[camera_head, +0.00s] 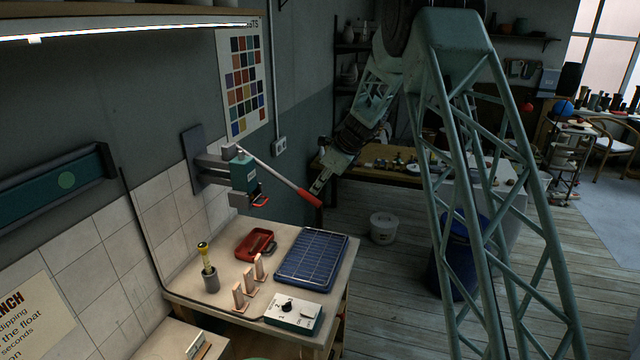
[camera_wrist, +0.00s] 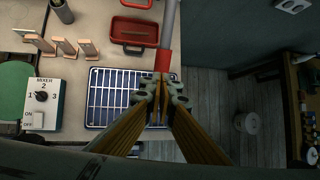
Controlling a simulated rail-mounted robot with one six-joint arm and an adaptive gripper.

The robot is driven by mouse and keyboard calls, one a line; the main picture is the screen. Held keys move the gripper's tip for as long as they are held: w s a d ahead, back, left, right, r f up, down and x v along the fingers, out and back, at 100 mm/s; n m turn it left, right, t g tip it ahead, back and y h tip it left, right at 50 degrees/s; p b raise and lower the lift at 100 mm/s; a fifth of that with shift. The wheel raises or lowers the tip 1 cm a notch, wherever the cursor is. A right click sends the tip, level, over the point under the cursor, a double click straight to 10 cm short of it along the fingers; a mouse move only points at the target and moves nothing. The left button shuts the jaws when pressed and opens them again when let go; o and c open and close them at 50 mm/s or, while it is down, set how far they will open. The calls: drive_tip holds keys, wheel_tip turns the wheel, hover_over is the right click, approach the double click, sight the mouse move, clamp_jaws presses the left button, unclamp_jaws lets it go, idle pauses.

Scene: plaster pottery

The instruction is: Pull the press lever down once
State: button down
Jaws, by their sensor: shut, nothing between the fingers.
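The wall-mounted press (camera_head: 240,172) is grey-green, on a dark plate above the bench. Its lever (camera_head: 275,174) is a pale rod with a red grip (camera_head: 308,197), sloping down to the right from the pivot. In the wrist view the lever rod (camera_wrist: 169,22) comes in from the top and its red grip (camera_wrist: 163,61) ends at my fingertips. My gripper (camera_head: 317,187) is shut and empty, close to the outer end of the grip. In the wrist view my gripper (camera_wrist: 160,88) overlaps the grip's end, and I cannot tell whether they touch.
On the bench are a blue gridded tray (camera_head: 311,259), a red tray (camera_head: 255,244), a mixer box (camera_head: 293,312), upright wooden pieces (camera_head: 259,267) and a grey cup (camera_head: 210,280) with a yellow-topped tool. A white bucket (camera_head: 383,228) stands on the floor.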

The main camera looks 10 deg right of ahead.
sight(310, 200)
drive_tip(key=shift+x, duration=1.15)
drive_tip(key=shift+f, duration=0.1)
drive_tip(key=x, duration=0.2)
drive_tip(key=b+x, duration=0.1)
drive_tip(key=x, duration=0.1)
drive_tip(key=s+x, duration=0.1)
drive_tip(key=x, duration=0.1)
drive_tip(key=shift+s+a+f, duration=0.1)
drive_tip(key=shift+a+f, duration=0.05)
drive_tip(key=shift+a, duration=0.15)
drive_tip(key=shift+d, duration=0.1)
drive_tip(key=shift+v, duration=0.95)
drive_tip(key=s+d+f+v, duration=0.1)
drive_tip(key=v, duration=1.1)
drive_tip(key=shift+d, duration=0.2)
